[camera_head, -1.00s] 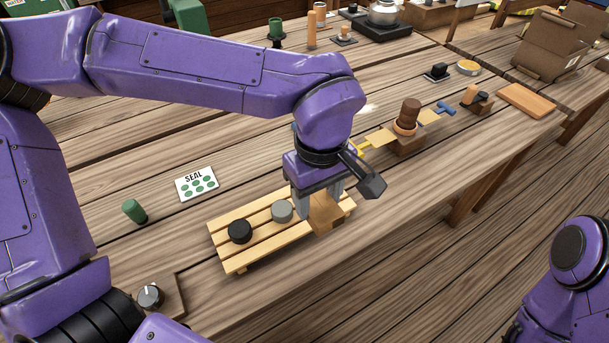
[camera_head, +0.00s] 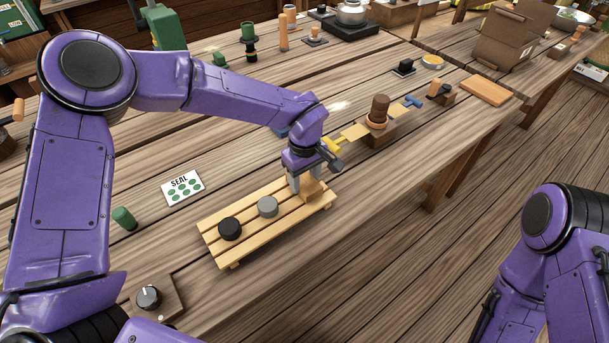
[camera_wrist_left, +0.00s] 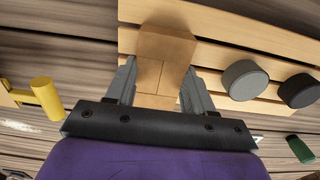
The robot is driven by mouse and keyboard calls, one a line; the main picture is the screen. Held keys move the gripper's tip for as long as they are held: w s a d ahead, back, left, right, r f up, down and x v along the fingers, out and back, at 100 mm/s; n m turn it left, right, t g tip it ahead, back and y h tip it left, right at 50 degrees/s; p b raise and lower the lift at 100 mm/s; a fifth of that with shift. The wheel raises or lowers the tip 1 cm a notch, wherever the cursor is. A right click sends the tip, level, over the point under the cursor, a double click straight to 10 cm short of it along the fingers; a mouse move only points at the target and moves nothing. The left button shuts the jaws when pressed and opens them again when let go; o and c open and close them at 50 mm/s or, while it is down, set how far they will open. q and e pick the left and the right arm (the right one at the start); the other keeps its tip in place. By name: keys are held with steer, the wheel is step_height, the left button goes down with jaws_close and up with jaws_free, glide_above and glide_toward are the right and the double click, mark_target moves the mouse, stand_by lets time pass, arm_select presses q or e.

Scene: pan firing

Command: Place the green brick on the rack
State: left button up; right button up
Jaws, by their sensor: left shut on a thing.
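The slatted wooden rack (camera_head: 220,251) lies on the bench, with a dark puck (camera_head: 230,228) and a grey puck (camera_head: 268,206) on it. My left gripper (camera_head: 306,184) is at the rack's right end, pointing down, shut on a plain tan brick (camera_head: 312,192). The brick is tan, not green in colour. The left wrist view shows the brick (camera_wrist_left: 165,46) between the fingers (camera_wrist_left: 159,88), over or on the slats (camera_wrist_left: 240,30); I cannot tell whether it touches them. The fingers hide part of it. My right arm shows at lower right, its gripper out of view.
A green cylinder (camera_head: 124,217) and a SEAL card (camera_head: 183,188) lie left of the rack. A dial box (camera_head: 150,298) is at front left. A wooden stand with a brown stack (camera_head: 379,110) and a yellow-handled tool (camera_head: 333,146) are right of my gripper.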

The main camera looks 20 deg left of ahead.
mark_target(304, 182)
arm_select(q)
steer(key=shift+s+r, duration=0.2)
steer(key=shift+s, duration=0.35)
steer(key=shift+w+d+f, duration=0.1)
steer(key=shift+w+f, duration=0.15)
steer(key=shift+f, duration=0.05)
steer(key=o, duration=1.1)
steer(key=shift+w, duration=0.15)
steer(key=shift+s+r, duration=0.15)
steer(key=shift+s, duration=0.1)
step_height(304, 182, up, 12)
steer(key=shift+w+r+b, duration=0.1)
steer(key=shift+b, duration=0.25)
